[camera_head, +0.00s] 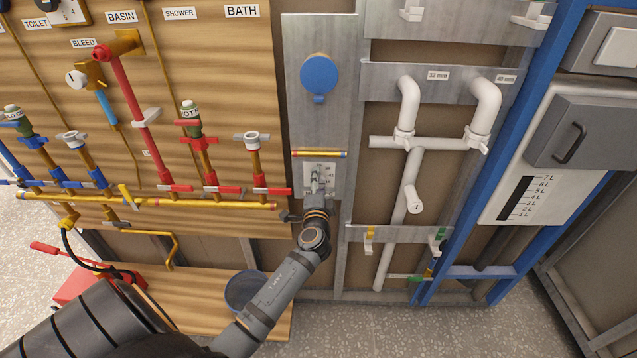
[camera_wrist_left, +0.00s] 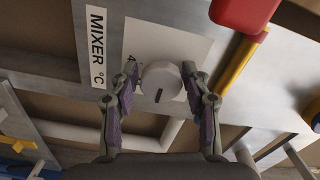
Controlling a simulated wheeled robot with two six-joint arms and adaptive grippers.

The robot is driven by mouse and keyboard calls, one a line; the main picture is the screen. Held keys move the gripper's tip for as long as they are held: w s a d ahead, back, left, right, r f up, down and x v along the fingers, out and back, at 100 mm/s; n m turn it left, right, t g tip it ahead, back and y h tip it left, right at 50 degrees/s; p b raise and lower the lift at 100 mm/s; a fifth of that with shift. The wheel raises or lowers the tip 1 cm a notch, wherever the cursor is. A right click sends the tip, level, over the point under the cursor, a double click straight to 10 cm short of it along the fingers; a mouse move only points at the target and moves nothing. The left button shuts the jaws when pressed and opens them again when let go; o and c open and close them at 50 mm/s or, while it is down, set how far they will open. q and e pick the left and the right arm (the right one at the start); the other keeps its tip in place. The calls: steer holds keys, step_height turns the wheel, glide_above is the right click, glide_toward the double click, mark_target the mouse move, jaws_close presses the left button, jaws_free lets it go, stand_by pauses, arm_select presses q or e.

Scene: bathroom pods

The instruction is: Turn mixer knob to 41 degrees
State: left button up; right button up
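The mixer knob (camera_wrist_left: 161,84) is a pale round knob with a dark slot mark, on a white plate (camera_wrist_left: 150,38) beside a "MIXER °C" label (camera_wrist_left: 97,48). My left gripper (camera_wrist_left: 160,72) has one finger on each side of the knob, with the fingertips close to its rim. A narrow gap seems to show on the left side; contact on the right cannot be told. In the head view my left gripper (camera_head: 316,187) is at the dial plate (camera_head: 328,168) on the grey metal panel and hides most of the knob. My right gripper is not in view.
A red-and-yellow bar (camera_head: 319,154) sits just above the dial plate, and a blue round cover (camera_head: 319,74) is higher up. Pipes and valves with red handles (camera_head: 229,190) are to the left. White pipes (camera_head: 414,175) are to the right. A dark bucket (camera_head: 245,288) stands below.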

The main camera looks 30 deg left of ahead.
arm_select(q)
steer(key=shift+o, duration=0.7)
steer(key=shift+s+d, duration=0.15)
steer(key=shift+s, duration=0.05)
steer(key=v, duration=1.1)
steer(key=shift+s, duration=0.3)
